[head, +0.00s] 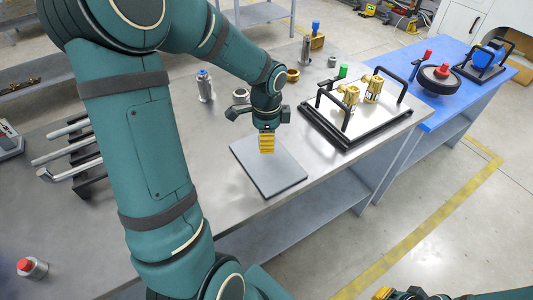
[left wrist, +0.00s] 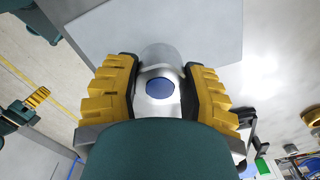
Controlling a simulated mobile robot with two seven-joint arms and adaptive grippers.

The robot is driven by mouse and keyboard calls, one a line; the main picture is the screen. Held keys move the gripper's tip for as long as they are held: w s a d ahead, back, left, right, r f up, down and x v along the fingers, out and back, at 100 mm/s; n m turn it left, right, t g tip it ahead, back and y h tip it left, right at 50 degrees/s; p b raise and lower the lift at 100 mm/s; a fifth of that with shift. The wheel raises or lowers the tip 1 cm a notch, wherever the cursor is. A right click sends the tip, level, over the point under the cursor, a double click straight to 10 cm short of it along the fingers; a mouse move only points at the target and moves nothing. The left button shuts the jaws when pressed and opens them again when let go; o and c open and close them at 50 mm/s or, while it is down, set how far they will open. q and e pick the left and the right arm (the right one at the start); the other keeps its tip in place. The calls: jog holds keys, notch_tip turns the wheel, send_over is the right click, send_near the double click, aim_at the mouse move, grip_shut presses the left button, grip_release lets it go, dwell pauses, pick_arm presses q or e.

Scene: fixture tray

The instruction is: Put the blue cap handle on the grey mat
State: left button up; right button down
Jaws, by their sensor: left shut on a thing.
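The grey mat (head: 285,177) lies flat on the metal table; part of it shows in the left wrist view (left wrist: 215,30). My left gripper (head: 267,143) is over the mat, pointing down. In the left wrist view, its yellow fingers (left wrist: 160,92) are shut on a silver cylinder with a round blue cap, the blue cap handle (left wrist: 160,88). In the head view the fingers hide this handle. I cannot tell whether its lower end touches the mat. My right gripper (head: 385,293) shows only partly at the bottom edge; its opening is unclear.
Another silver piece with a blue top (head: 205,88) stands behind the mat. A black-framed tray (head: 352,138) with brass parts lies to the right. A red-capped piece (head: 32,267) stands at far left. A blue table (head: 425,62) adjoins on the right.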

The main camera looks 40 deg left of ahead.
aim_at(266, 158)
pick_arm(q)
jog(key=shift+f+b, duration=0.5)
jog(key=shift+f, duration=1.8)
jog(key=shift+f, duration=0.2)
jog(key=o, duration=1.3)
jog(key=shift+c, duration=0.2)
jog(key=shift+r, duration=0.1)
jog(key=shift+r, duration=0.25)
notch_tip(266, 158, up, 12)
jog(key=p, duration=0.3)
jog(key=shift+f, duration=0.15)
jog(key=shift+s+d+f, duration=0.1)
